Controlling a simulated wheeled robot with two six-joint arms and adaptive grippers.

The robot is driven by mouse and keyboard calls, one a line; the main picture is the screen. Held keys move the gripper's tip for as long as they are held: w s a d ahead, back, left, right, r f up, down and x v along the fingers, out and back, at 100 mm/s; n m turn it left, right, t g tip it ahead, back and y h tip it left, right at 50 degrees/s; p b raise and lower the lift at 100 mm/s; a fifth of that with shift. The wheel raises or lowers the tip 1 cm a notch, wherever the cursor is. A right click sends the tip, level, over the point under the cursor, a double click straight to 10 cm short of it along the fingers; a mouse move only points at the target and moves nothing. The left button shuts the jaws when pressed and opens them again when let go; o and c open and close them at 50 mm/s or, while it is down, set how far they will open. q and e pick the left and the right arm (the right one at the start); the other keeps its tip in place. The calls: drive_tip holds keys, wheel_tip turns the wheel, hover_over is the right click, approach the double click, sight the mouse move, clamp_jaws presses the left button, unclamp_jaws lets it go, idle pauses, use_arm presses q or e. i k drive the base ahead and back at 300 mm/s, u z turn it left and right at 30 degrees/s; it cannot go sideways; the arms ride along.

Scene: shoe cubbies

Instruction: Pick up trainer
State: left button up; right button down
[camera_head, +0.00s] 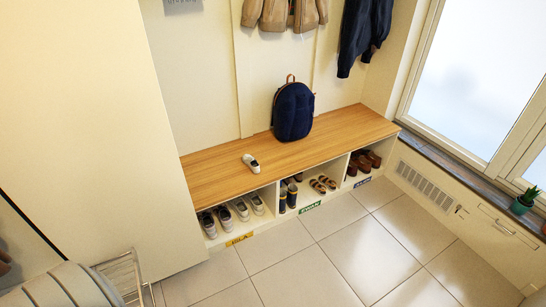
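A single white trainer (251,163) lies on the wooden bench top (215,178), near its front edge and left of the middle. In the left cubby below are several more shoes: a dark-and-white pair (208,224) on the left and a whitish pair (241,209) on the right. I cannot tell from here whether any of these matches the one on the bench. Neither of my grippers shows in the head view.
A navy backpack (293,110) stands on the bench. Striped boots (291,194) and sandals (318,186) fill the middle cubby, brown shoes (364,162) the right one. Jackets (365,30) hang above. A wire rack (124,275) stands lower left. The tiled floor (340,245) is clear.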

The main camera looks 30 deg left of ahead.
sight(248, 159)
drive_tip(key=z, duration=0.25)
drive_tip(key=i, duration=1.9)
drive_tip(key=u, duration=0.3)
drive_tip(key=i, duration=1.05)
drive_tip(key=u, duration=1.7)
drive_tip(key=i, duration=0.9)
drive_tip(key=u, duration=0.9)
